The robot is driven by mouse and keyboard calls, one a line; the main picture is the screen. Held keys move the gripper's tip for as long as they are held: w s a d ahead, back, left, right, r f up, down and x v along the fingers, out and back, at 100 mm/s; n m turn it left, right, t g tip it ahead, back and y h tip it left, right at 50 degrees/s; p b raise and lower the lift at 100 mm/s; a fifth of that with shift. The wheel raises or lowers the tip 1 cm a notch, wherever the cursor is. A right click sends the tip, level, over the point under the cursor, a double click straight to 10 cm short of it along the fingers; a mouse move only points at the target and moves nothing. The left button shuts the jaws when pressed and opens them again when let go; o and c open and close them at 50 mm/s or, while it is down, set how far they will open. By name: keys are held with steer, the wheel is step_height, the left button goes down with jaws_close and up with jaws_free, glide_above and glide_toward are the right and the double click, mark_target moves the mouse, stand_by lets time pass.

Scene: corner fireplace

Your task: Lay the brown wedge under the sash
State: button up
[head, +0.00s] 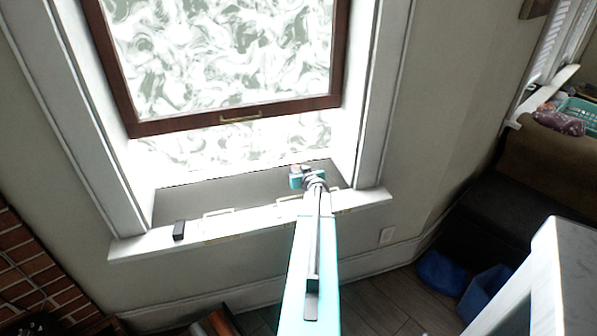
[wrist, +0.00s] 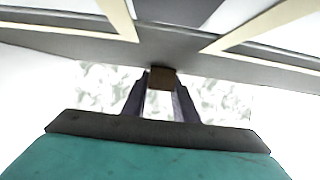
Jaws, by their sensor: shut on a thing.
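The brown wedge (wrist: 162,78) shows in the wrist view between the tips of the two dark fingers. My gripper (wrist: 161,86) is shut on it. In the head view my gripper (head: 300,172) is over the right part of the window sill (head: 150,244), below the sash. The wedge is small there and partly hidden by the gripper. The sash (head: 235,115) has a dark red-brown frame, patterned glass and a brass handle on its bottom rail. It stands raised, with an open gap between its bottom rail and the sill. I cannot tell whether the wedge touches the sill.
A small dark block (head: 179,230) stands on the left end of the sill. Pale outlined shapes (head: 218,212) lie along the sill's front edge. White window jambs bound the opening on both sides. A brick surface (head: 35,270) is at lower left and a dark sofa (head: 545,170) at right.

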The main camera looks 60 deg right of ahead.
steer(key=shift+f, duration=0.15)
steer(key=o, duration=1.1)
steer(key=shift+c, duration=0.2)
steer(key=shift+r, duration=0.2)
steer(key=shift+s+a, duration=0.2)
steer(key=shift+b+v, duration=1.05)
steer(key=shift+v, duration=4.7)
steer(key=shift+r, duration=0.15)
